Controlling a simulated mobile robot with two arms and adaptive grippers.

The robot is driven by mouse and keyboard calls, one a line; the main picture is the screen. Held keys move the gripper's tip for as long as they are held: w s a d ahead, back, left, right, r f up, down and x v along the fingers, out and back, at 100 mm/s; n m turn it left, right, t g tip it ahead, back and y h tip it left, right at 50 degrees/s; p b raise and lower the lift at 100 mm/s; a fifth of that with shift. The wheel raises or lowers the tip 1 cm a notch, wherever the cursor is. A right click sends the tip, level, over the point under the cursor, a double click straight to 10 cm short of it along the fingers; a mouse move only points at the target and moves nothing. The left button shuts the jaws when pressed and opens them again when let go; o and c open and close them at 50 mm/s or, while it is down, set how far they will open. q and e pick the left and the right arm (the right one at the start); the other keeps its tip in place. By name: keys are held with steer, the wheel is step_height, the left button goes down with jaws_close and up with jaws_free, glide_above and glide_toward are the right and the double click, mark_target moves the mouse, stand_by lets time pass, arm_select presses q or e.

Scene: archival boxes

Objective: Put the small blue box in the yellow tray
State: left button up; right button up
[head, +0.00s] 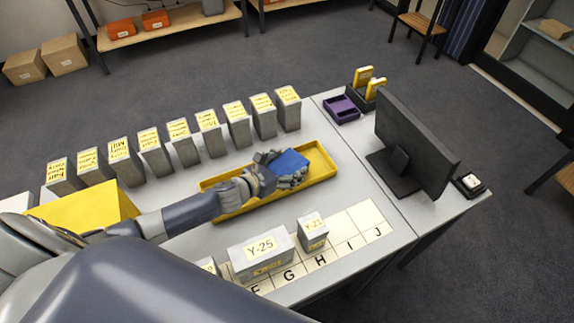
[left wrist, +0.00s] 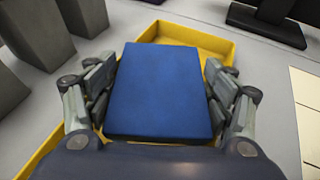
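The small blue box (head: 291,160) is between the fingers of my left gripper (head: 279,171), over the yellow tray (head: 322,163). In the left wrist view the box (left wrist: 160,92) fills the space between the fingers, which press on its two sides. The gripper is shut on it. The tray's rim also shows behind the box (left wrist: 190,33). The box's underside is hidden, so I cannot tell whether it touches the tray floor. My right gripper is not in view.
Several grey boxes with yellow labels (head: 181,145) stand in a row behind the tray. Grey boxes, one marked Y-25 (head: 262,254), stand in front by lettered spaces (head: 345,228). A monitor (head: 415,140) and purple tray (head: 341,110) are at right. A yellow block (head: 95,207) is at left.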

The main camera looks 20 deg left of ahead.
arm_select(q)
steer(key=shift+r, duration=0.1)
steer(key=shift+r, duration=0.15)
steer(key=v, duration=0.5)
steer(key=b+v, duration=0.1)
steer(key=v, duration=0.4)
steer(key=shift+s+a, duration=0.1)
steer(key=shift+s, duration=0.15)
steer(key=shift+v, duration=0.75)
